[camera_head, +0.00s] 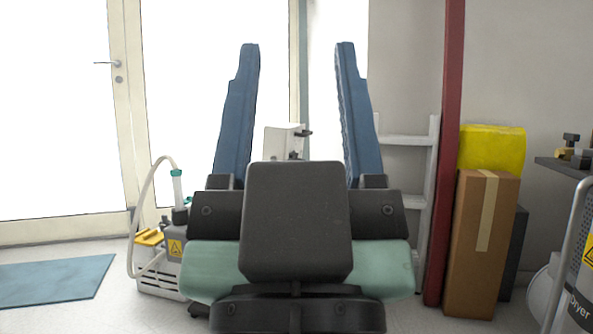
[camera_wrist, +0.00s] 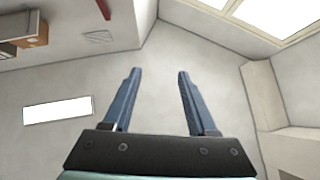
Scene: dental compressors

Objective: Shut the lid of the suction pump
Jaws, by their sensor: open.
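A low white-and-grey machine (camera_head: 174,246) with a yellow top part, a warning triangle and a pale looping hose stands on the floor left of my gripper in the head view. It may be the suction pump. A white box-like panel (camera_head: 279,141) with a dark fitting shows between my fingers, further back. I cannot tell whether it is the pump's lid; my gripper hides what lies below it. My gripper (camera_head: 298,44) points upward with its two blue fingers wide apart and nothing between them. The wrist view shows the open fingers (camera_wrist: 159,72) too, but no pump.
A blue mat (camera_head: 55,281) lies on the floor at left, before bright glazed doors. At right are a red post (camera_head: 452,150), a cardboard box (camera_head: 481,245) with a yellow item (camera_head: 491,149) on top, a dark shelf and a tank labelled Dryer (camera_head: 580,290). A white ladder-like frame leans behind.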

